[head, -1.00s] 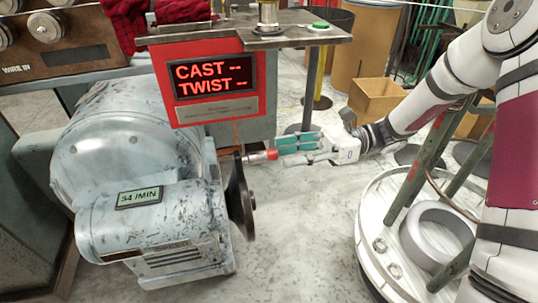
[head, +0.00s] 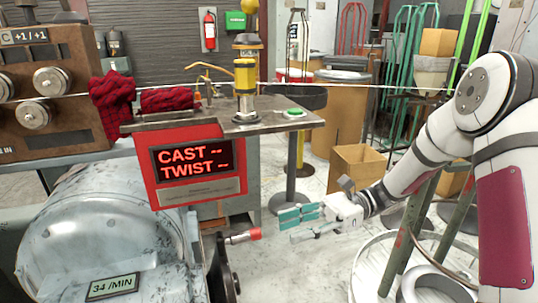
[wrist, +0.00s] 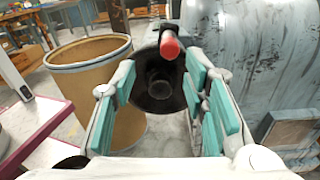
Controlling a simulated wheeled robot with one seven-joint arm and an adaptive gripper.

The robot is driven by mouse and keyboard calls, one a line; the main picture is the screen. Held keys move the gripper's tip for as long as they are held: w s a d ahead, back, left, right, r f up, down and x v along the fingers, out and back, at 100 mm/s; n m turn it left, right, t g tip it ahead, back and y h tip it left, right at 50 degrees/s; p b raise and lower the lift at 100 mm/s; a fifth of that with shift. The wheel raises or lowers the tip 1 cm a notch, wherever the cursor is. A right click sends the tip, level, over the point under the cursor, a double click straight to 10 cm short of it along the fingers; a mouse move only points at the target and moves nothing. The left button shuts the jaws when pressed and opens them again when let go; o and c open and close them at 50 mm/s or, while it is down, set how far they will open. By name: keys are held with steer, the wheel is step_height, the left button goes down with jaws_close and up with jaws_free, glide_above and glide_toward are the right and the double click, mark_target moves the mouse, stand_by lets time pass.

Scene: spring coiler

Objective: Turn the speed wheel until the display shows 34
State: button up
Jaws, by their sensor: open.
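The speed display (head: 113,286) on the grey motor housing reads 34 /MIN in the head view. The dark speed wheel (head: 226,268) is on the housing's right side, partly cut off by the bottom edge. Its red-tipped crank handle (head: 244,236) points right. My gripper (head: 287,228) is open and empty, to the right of the handle and apart from it. In the wrist view the teal-padded fingers of my gripper (wrist: 168,105) stand wide apart, with the red handle (wrist: 170,44) and dark wheel (wrist: 158,84) ahead, beyond them.
A red panel (head: 196,192) reading CAST -- and TWIST -- hangs under the bench top (head: 225,125). A round white platform (head: 365,262) with green posts stands at lower right. A cardboard box (head: 355,168) is on the floor behind my gripper.

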steer(key=s+d+r+n+h, duration=0.1)
steer(key=s+r+n+h, duration=0.35)
steer(key=s, duration=0.45)
steer(key=s+d+r+n+h, duration=0.1)
steer(key=s+r+n+h, duration=0.2)
steer(key=s+n+h, duration=0.45)
steer(key=s+d+n+t+h, duration=0.5)
steer(key=s+d, duration=0.4)
steer(key=s, duration=0.5)
step_height(320, 180, up, 27)
steer(key=m+t+p, duration=0.1)
steer(key=t+p, duration=0.3)
steer(key=p, duration=2.2)
steer(key=shift+w+d+r+t, duration=0.15)
steer(key=shift+w+d+t, duration=0.1)
steer(key=shift+t, duration=0.05)
steer(key=shift+a, duration=0.15)
